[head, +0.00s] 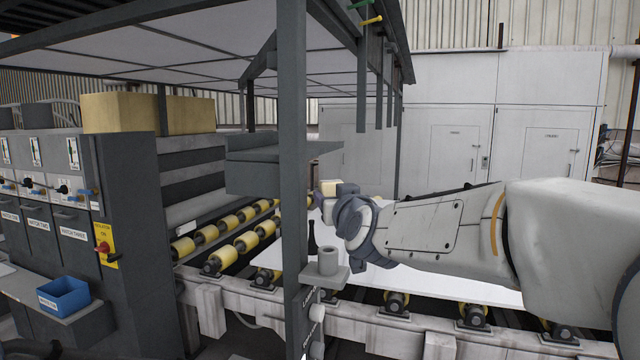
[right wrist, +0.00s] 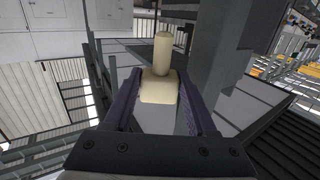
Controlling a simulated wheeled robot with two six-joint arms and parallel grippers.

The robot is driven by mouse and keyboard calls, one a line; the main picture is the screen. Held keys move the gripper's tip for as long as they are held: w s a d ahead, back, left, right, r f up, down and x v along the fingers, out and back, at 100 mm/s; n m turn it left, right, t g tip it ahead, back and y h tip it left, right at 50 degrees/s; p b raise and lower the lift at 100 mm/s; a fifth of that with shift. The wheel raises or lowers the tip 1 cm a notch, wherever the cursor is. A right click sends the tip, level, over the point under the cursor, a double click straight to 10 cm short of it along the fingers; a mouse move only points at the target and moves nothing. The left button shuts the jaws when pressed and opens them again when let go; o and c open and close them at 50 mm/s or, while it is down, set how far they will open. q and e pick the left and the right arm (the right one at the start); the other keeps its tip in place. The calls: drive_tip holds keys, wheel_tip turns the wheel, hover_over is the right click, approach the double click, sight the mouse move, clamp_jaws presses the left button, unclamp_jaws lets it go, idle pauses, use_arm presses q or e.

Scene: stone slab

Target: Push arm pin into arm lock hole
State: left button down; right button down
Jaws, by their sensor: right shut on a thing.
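The pin is a beige round peg on a block-shaped base (right wrist: 161,88). In the right wrist view it stands between the two dark fingers of my right gripper (right wrist: 160,102), which is shut on the base. The peg points away from the wrist. In the head view my right gripper (head: 338,206) is right of the dark upright post (head: 293,150), and a small beige part of the pin (head: 330,187) shows at its tip. A grey cylinder on a bracket (head: 327,258) is fixed to the post, below the gripper. I cannot tell whether this is the lock hole. My left gripper is not in view.
A white slab (head: 450,288) lies on the conveyor behind the post, with yellow rollers (head: 222,257) left of it. A control cabinet (head: 135,200) and a blue bin (head: 64,296) stand at left. A grey canopy hangs overhead. The post is close to the gripper.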

drive_tip(key=shift+s+a+r, duration=0.2)
drive_tip(key=shift+a+r, duration=0.1)
drive_tip(key=shift+r, duration=0.25)
drive_tip(key=shift+f, duration=0.1)
drive_tip(key=b, duration=0.5)
hover_over(330, 253)
wheel_tip(330, 253, down, 6)
drive_tip(key=shift+r, duration=0.1)
drive_tip(key=shift+f+b, duration=2.7)
drive_tip(key=shift+f, duration=0.25)
idle(0.9)
drive_tip(key=shift+c, duration=0.6)
unclamp_jaws()
